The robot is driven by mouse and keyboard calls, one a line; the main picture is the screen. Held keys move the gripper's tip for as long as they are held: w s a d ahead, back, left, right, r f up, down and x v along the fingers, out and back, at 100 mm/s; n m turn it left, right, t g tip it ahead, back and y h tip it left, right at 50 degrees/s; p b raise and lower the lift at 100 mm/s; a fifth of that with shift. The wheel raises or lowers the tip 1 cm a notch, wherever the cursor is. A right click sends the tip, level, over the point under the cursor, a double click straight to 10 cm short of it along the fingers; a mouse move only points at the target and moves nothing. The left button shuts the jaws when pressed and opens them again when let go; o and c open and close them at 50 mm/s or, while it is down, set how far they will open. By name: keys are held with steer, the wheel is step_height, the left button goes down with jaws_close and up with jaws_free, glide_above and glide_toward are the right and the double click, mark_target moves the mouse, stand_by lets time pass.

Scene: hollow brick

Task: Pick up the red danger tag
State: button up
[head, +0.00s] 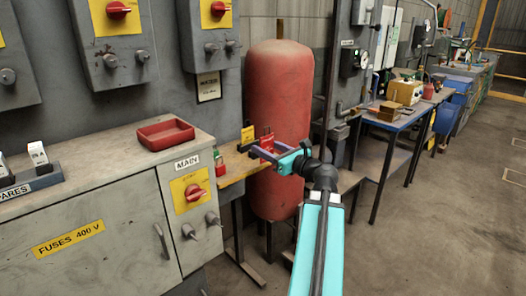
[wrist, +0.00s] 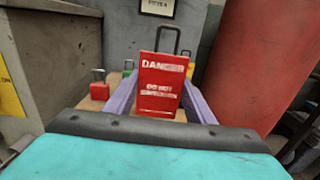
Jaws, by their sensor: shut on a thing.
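The red danger tag (wrist: 162,88) stands upright in the middle of the wrist view, with white "DANGER" lettering and a dark loop on top. My gripper (wrist: 159,108) has its purple fingers on either side of the tag and is shut on it. In the head view the red tag (head: 267,143) shows between the fingers of my gripper (head: 258,150), over the small wooden table (head: 233,177). I cannot tell whether its lower edge touches the table.
A red padlock (wrist: 99,90) stands left of the tag, with a green one (wrist: 126,72) behind. A yellow tag (head: 248,134) is close by. A large red tank (head: 278,80) stands behind. The grey cabinet (head: 105,205) with a red tray (head: 166,134) is left.

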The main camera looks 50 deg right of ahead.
steer(key=shift+s+a+f+b, duration=0.15)
steer(key=shift+s+a+b, duration=0.3)
steer(key=shift+b, duration=2.85)
steer(key=shift+s+b, duration=0.3)
steer(key=shift+b, duration=0.45)
steer(key=shift+a+b, duration=0.1)
steer(key=shift+b, duration=0.2)
steer(key=shift+s+a+r+b, duration=0.15)
steer(key=shift+s+r+b, duration=0.1)
steer(key=shift+b, duration=0.35)
step_height(320, 180, up, 18)
steer(key=p, duration=1.8)
